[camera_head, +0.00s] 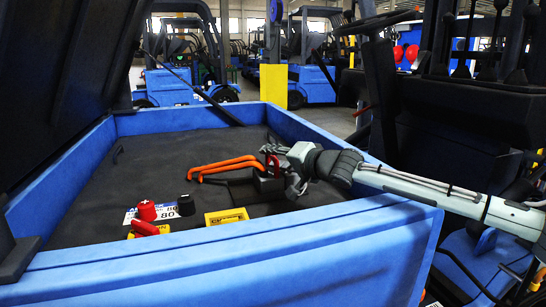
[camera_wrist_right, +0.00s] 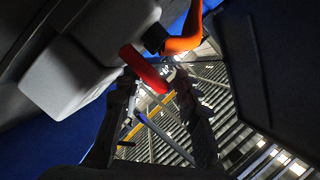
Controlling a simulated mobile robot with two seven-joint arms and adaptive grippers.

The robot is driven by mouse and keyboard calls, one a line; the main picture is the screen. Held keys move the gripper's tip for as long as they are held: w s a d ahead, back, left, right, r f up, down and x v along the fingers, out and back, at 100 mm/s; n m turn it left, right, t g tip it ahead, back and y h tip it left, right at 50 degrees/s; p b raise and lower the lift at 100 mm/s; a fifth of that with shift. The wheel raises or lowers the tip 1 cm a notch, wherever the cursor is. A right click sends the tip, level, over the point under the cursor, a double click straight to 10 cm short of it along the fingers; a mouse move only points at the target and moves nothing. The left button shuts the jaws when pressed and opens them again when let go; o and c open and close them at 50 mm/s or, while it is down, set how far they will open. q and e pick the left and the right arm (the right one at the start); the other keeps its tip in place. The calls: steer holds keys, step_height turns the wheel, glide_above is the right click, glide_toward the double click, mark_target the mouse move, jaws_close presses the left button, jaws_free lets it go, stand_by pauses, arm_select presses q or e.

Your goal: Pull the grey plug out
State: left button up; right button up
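The grey plug (camera_wrist_right: 75,75) is a large light block at the left of the right wrist view. A red handle (camera_wrist_right: 142,68) sticks out from it, and an orange cable (camera_wrist_right: 184,44) is beside it. In the head view the plug (camera_head: 268,186) looks dark, with its red handle partly hidden by my right gripper (camera_head: 280,168). The right wrist view shows that gripper's two dark fingers (camera_wrist_right: 154,84) apart, with the red handle between or just beyond their tips. I cannot tell whether they touch it. My left gripper is in neither view.
The plug is in a blue-walled truck bay (camera_head: 250,261) with a dark floor. Orange cables (camera_head: 222,166) run left from it. A red knob (camera_head: 147,210), black knob (camera_head: 186,205) and yellow label block (camera_head: 226,217) are nearer the front. A raised dark cover (camera_head: 70,75) stands left.

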steer(key=shift+w+a, duration=0.1)
steer(key=shift+w, duration=0.1)
steer(key=shift+c, duration=0.4)
jaws_close()
